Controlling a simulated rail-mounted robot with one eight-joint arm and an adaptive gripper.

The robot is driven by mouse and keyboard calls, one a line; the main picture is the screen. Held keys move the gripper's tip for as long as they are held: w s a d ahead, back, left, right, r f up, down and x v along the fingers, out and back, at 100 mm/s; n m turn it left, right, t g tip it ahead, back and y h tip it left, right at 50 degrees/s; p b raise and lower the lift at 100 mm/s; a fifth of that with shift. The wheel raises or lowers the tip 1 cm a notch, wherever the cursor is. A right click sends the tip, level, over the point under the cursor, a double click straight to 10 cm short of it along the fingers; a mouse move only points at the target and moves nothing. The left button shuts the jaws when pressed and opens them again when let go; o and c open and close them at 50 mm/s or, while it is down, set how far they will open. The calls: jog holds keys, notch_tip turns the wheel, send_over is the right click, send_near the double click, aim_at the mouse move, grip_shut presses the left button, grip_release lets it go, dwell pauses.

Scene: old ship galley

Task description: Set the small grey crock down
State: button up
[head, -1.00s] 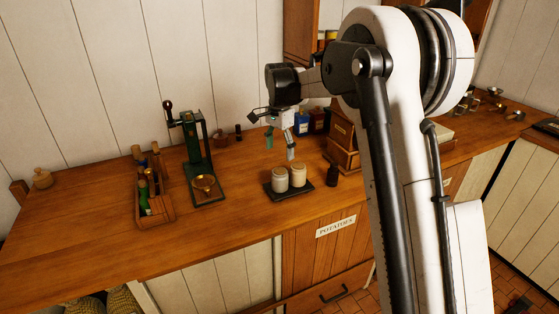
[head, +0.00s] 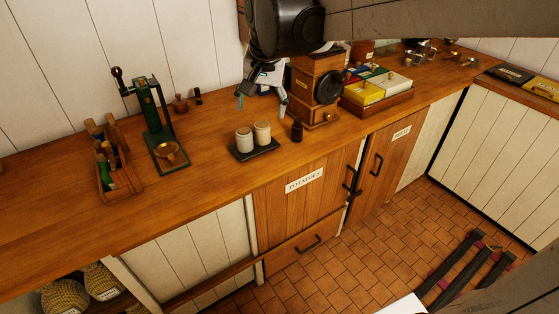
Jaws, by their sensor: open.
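Two small pale crocks stand upright side by side on a dark tray (head: 268,150) on the wooden counter. The left crock (head: 244,140) looks slightly greyer and the right crock (head: 262,134) creamier, but I cannot tell for sure which one is the grey one. My gripper (head: 261,107) is open and empty, with its fingers apart. It appears above and behind the crocks in the picture, clear of both. Nothing hangs between its fingers.
A small dark jar (head: 297,132) stands right of the tray, before a wooden box with a round dark front (head: 303,88).

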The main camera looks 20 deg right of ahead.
jog(key=s+f+n+t, duration=0.1)
jog(key=s+f+n, duration=0.2)
jog(key=s, duration=0.7)
jog(key=s+f+n+t, duration=0.2)
jog(key=s+f+n, duration=0.1)
jog(key=s, duration=0.7)
jog(key=shift+s+f+t, duration=0.25)
jog(key=shift+s+t, duration=0.05)
notch_tip(320, 180, down, 4)
jog(key=b, duration=0.3)
jog(key=shift+r+b, duration=0.25)
jog(key=shift+b, duration=0.05)
